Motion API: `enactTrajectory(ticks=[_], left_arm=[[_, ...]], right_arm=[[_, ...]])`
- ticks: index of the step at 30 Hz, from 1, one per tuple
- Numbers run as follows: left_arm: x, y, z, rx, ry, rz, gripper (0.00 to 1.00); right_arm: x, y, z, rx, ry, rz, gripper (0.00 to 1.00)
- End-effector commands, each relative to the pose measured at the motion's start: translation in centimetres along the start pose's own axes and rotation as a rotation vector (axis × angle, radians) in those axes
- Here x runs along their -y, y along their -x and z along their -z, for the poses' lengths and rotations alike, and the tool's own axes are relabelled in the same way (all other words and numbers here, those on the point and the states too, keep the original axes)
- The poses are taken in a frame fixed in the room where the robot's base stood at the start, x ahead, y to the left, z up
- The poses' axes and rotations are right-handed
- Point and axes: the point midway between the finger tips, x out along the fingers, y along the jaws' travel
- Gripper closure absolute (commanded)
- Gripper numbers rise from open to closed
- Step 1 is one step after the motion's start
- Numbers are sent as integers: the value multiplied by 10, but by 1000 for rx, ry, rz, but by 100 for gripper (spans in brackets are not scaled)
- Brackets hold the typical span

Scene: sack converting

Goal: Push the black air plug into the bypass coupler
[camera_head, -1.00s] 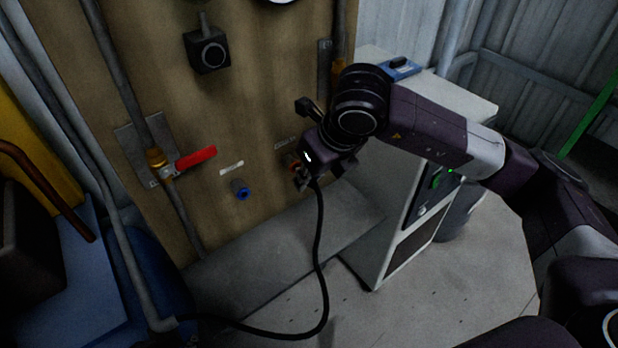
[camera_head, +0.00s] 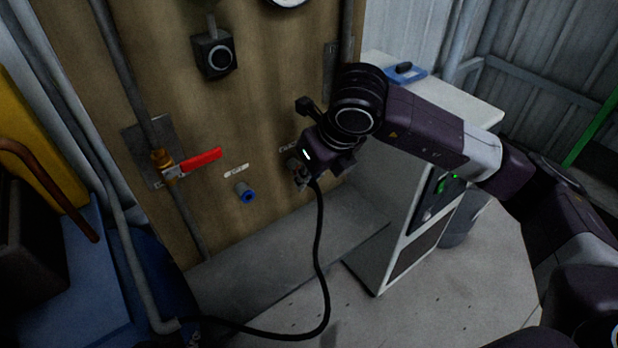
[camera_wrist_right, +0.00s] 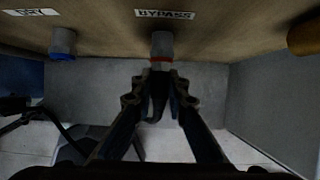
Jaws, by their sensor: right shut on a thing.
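The bypass coupler (camera_wrist_right: 162,44) is a grey cylinder with a red ring, under the BYPASS label on the wooden panel in the right wrist view. My right gripper (camera_wrist_right: 158,97) is shut on the black air plug (camera_wrist_right: 157,88), directly in front of the coupler and in line with it. The plug's front end meets the coupler's mouth in this view; I cannot tell how deep it sits. In the head view my right gripper (camera_head: 303,176) is close to the panel and mostly covers the plug. A black hose (camera_head: 320,250) hangs from it. My left gripper is not in view.
A blue-ringed coupler (camera_head: 246,193) is left of the gripper on the panel (camera_head: 265,110). A red-handled valve (camera_head: 198,163) is further left. A white cabinet (camera_head: 385,240) stands close on the right. The hose loops over the floor to the left.

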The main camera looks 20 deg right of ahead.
Motion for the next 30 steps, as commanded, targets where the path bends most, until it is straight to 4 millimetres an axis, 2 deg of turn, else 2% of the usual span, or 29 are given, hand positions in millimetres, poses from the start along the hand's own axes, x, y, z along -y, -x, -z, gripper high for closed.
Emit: enactTrajectory(ticks=[1,6,12,15,17,30], left_arm=[[0,0,3,-8,0,1,60],[0,0,3,-8,0,1,60],[0,0,3,-9,2,0,60],[1,4,23,-58,8,2,60],[1,4,25,-62,6,2,60],[1,5,25,-62,1,2,60]], right_arm=[[0,0,0,1,0,0,84],[0,0,0,1,0,0,66],[0,0,0,1,0,0,66],[0,1,0,1,0,0,66],[0,5,-1,2,0,0,66],[0,67,-1,4,0,1,66]])
